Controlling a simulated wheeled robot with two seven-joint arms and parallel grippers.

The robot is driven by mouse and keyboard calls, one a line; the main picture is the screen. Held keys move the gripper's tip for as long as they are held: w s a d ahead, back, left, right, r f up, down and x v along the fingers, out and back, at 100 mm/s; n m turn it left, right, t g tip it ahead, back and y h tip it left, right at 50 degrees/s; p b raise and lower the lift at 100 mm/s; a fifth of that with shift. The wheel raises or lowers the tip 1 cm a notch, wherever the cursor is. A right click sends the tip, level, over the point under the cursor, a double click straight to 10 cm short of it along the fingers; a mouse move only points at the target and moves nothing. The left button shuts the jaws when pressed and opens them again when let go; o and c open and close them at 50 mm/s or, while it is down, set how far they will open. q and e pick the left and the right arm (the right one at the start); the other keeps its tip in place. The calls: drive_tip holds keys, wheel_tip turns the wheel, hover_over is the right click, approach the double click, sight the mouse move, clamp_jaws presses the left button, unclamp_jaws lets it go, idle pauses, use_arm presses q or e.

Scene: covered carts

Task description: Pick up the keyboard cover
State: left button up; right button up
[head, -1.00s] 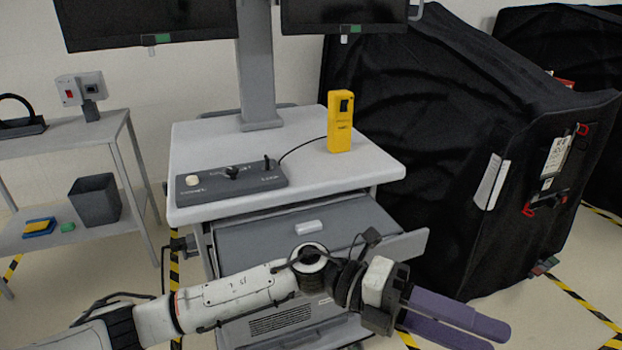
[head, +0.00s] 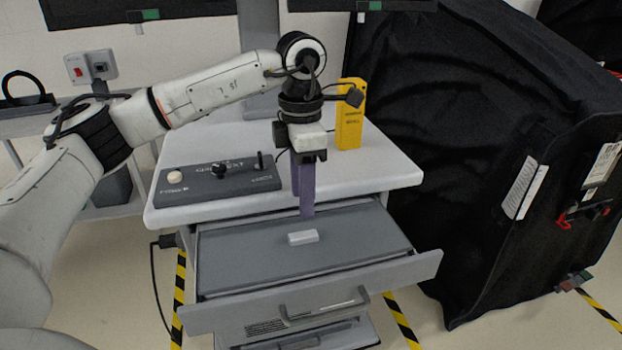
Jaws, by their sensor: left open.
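The keyboard cover looks to be the flat grey panel (head: 235,253) lying in the pulled-out drawer of the cart. A small light-grey block-shaped handle (head: 303,238) sits near its middle. My left gripper (head: 306,208) points down above the panel, just behind the handle in the picture. Its purple fingers overlap in this view; it is open and nothing shows between them. I cannot tell exactly how high the fingertips are above the panel. My right gripper is not in view.
On the cart top (head: 200,208) are a dark control box (head: 222,183) and a yellow handheld device (head: 348,130), close to my left wrist. The drawer front (head: 330,290) sticks out toward me. A black-covered cart (head: 480,130) stands at the right, and a grey side shelf is at the left.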

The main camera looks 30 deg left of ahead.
sight(303, 234)
use_arm(q)
drive_tip(key=f, duration=0.3)
drive_tip(key=shift+s+f, duration=0.2)
wheel_tip(303, 234, down, 5)
drive_tip(key=shift+r, duration=0.2)
drive_tip(key=shift+f, duration=0.35)
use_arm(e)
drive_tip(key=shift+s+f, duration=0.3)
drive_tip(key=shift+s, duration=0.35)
use_arm(q)
drive_tip(key=shift+c, duration=0.5)
drive_tip(key=shift+w, duration=0.1)
drive_tip(key=c, duration=0.9)
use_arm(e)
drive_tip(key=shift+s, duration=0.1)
